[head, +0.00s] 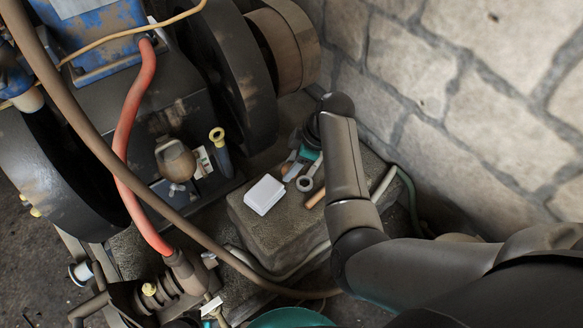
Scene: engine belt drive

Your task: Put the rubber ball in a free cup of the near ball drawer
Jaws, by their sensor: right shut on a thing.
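My right gripper (297,165) hangs down over the stone block beside the engine, under my bent wrist. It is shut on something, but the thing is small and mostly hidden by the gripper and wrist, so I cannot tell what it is. I cannot make out the rubber ball. No ball drawer and no cups can be made out either. My left gripper is not in view.
A white box (264,194), a grey ring-ended tool (305,184) and an orange-brown stick (315,199) lie on the stone block (270,232). The engine's dark flywheel (232,75) stands behind-left. A red hose (129,130) crosses at left. A stone wall (480,95) bounds the right.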

